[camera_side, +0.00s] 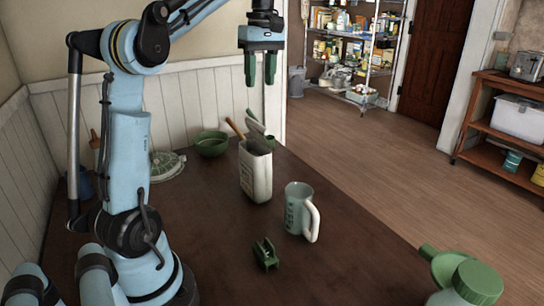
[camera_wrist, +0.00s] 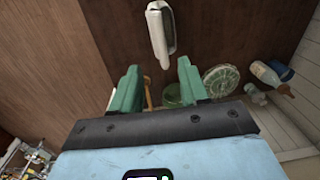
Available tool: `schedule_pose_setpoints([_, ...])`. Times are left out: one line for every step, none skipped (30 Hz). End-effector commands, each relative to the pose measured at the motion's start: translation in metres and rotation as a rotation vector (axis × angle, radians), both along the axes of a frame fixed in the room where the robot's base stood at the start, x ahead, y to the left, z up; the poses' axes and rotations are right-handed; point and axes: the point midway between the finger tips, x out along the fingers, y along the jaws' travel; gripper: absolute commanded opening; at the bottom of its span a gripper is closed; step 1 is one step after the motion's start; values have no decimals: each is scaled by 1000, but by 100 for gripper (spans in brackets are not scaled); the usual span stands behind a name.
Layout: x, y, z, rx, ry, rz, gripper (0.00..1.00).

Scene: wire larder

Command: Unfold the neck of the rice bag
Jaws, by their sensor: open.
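The rice bag (camera_side: 256,172) is a pale, upright bag with a printed front, standing on the dark table. In the wrist view the bag (camera_wrist: 158,32) is a narrow white shape beyond the fingertips. My gripper (camera_side: 260,80) is open and empty, pointing down high above the bag and apart from it. Its two green fingers also show spread in the wrist view (camera_wrist: 157,75).
A pale mug (camera_side: 298,210) stands right of the bag, and a green clip (camera_side: 265,253) lies in front. A green bowl (camera_side: 211,145) and a wooden handle (camera_side: 235,128) are behind. A green-capped container (camera_side: 473,283) is at front right. The table's front middle is mostly clear.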

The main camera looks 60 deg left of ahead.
Motion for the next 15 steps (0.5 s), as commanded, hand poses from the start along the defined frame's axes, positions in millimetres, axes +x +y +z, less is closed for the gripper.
schedule_pose_setpoints([-1, 0, -6, 0, 1, 0, 44])
schedule_pose_setpoints([-1, 0, -10, 0, 1, 0, 44])
schedule_pose_setpoints([-2, 0, -15, 0, 1, 0, 44])
schedule_pose_setpoints([-2, 0, -19, 0, 1, 0, 44])
schedule_pose_setpoints([-2, 0, -23, 0, 1, 1, 44])
schedule_pose_setpoints([-2, 0, -29, 0, 2, 1, 44])
schedule_pose_setpoints([-3, 0, -33, 0, 2, 1, 44])
schedule_pose_setpoints([-3, 0, -37, 0, 2, 1, 44])
schedule_pose_setpoints([-3, 0, -43, 0, 2, 1, 44])
schedule_pose_setpoints([-4, 0, -47, 0, 2, 1, 44])
schedule_pose_setpoints([-4, 0, -51, 0, 2, 1, 44])
schedule_pose_setpoints([-4, 0, -57, 0, 2, 1, 44])
schedule_pose_setpoints([-5, 0, -62, 0, 2, 1, 44])
schedule_pose_setpoints([-5, 0, -66, 0, 2, 1, 44])
schedule_pose_setpoints([-5, 0, -72, 0, 2, 1, 44])
